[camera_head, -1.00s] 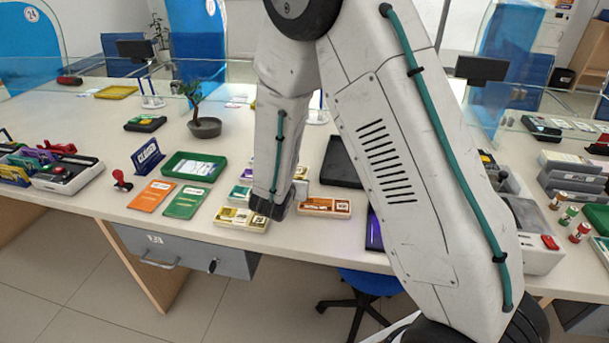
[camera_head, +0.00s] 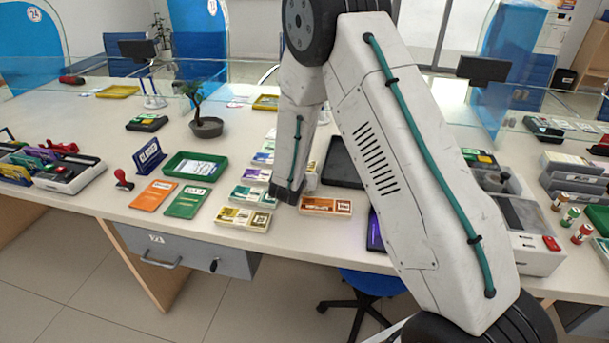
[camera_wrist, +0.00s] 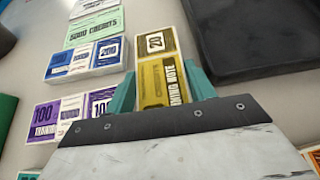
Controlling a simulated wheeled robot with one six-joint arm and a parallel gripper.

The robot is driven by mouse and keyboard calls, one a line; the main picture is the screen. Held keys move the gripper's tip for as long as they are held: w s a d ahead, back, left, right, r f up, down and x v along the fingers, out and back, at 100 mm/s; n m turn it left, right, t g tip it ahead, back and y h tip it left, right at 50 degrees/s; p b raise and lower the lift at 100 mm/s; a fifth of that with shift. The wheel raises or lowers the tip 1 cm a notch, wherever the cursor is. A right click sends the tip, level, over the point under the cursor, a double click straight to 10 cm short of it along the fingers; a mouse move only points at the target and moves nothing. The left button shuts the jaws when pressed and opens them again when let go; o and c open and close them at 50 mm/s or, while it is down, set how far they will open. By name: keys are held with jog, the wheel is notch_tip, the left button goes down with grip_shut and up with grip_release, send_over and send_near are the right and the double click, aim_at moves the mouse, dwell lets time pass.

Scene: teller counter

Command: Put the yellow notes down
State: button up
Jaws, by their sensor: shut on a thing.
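The yellow notes (camera_wrist: 163,80) are a banded olive-yellow stack in the wrist view, with a "20" end and "...NING NOTE" printed on it. My gripper (camera_wrist: 161,88) has its teal fingers on both long sides of this stack and is shut on it. In the head view my gripper (camera_head: 288,194) is low over the counter, among the note stacks, and my arm hides most of what it holds. I cannot tell whether the held stack touches the counter. Another yellowish stack (camera_head: 243,219) lies near the counter's front edge.
Purple (camera_wrist: 75,115), blue (camera_wrist: 84,61) and pale green stacks (camera_wrist: 95,27) lie left of the held notes. A black tray (camera_head: 343,163) is close on the right. An orange stack (camera_head: 325,206) lies in front. A green tray (camera_head: 195,166) stands further left.

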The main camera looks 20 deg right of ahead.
jog(key=shift+f, duration=0.1)
jog(key=o, duration=0.8)
